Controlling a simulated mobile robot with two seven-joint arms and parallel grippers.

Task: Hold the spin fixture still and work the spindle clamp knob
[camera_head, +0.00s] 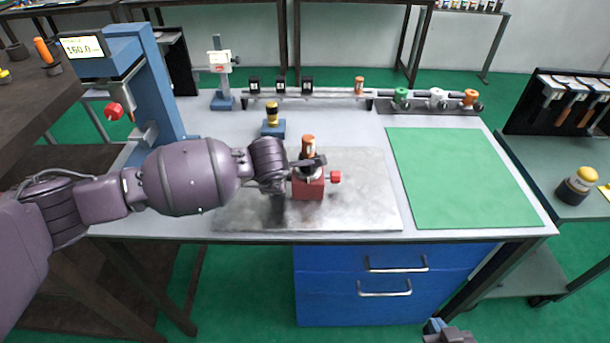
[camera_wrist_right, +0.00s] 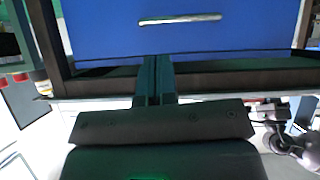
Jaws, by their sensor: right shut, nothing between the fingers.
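The spin fixture (camera_head: 308,189) is a red block with an orange-brown cylinder upright on top, standing on the grey metal plate. Its red clamp knob (camera_head: 336,177) sticks out to the right. My left gripper (camera_head: 311,163) reaches in from the left at the fixture's upper part, its dark fingers at the collar below the cylinder. Whether they press on it cannot be told. My right gripper (camera_head: 436,325) is low, in front of the bench, shut and empty. In the right wrist view its fingers (camera_wrist_right: 155,75) lie together before the blue drawers.
The grey plate (camera_head: 365,205) is otherwise clear, with a green mat (camera_head: 460,175) to its right. Blue drawers (camera_head: 335,290) hang below the bench front.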

